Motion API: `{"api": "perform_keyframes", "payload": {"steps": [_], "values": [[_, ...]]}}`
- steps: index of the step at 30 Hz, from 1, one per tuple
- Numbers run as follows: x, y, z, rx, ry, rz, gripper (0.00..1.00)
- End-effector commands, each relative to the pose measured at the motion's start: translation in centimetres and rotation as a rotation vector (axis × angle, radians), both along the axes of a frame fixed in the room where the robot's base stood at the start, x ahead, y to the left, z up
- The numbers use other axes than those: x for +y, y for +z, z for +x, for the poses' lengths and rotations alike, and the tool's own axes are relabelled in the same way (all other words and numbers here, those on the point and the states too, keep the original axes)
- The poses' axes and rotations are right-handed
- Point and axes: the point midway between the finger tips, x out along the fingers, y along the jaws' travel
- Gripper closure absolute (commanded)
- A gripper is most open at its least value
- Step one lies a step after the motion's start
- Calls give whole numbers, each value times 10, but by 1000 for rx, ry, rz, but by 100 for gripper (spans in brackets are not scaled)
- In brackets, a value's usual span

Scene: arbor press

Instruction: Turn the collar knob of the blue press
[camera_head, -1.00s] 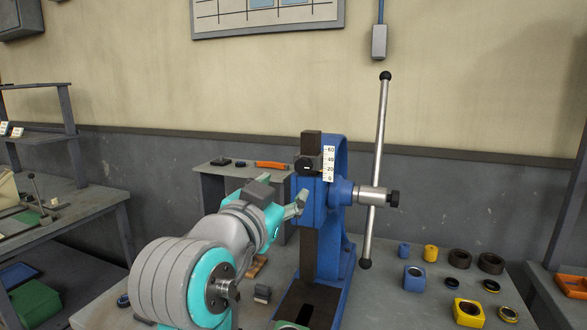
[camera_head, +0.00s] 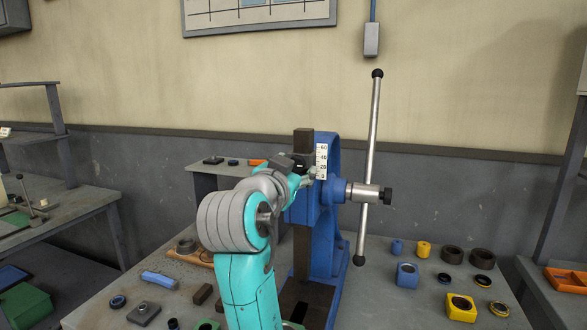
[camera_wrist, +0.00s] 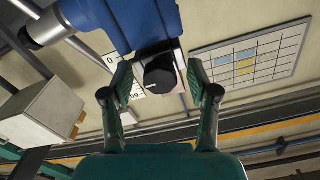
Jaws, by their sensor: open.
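The blue press (camera_head: 325,230) stands on the table with its dark upright ram (camera_head: 303,142) and a white scale (camera_head: 321,160) at the top. In the wrist view, the black collar knob (camera_wrist: 160,76), with a pale mark on its face, sits in front of the blue press body (camera_wrist: 125,20). My gripper (camera_head: 307,172) is at the collar in the head view, where my arm hides the knob. In the wrist view, my gripper (camera_wrist: 158,78) is open, with one finger on each side of the knob and visible gaps between.
A long steel lever (camera_head: 370,165) with black ball ends stands right of the press on its hub (camera_head: 365,193). Blue, yellow and dark parts, including a yellow block (camera_head: 461,308), lie on the table at right. A small grey shelf (camera_head: 205,180) stands behind my arm.

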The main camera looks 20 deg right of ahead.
Motion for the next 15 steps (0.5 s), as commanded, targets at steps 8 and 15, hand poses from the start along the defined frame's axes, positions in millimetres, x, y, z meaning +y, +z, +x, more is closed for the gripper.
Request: {"api": "perform_keyframes", "payload": {"steps": [8, 15], "values": [[0, 0, 1, 0, 0, 0, 48], [0, 0, 0, 0, 0, 0, 100]]}}
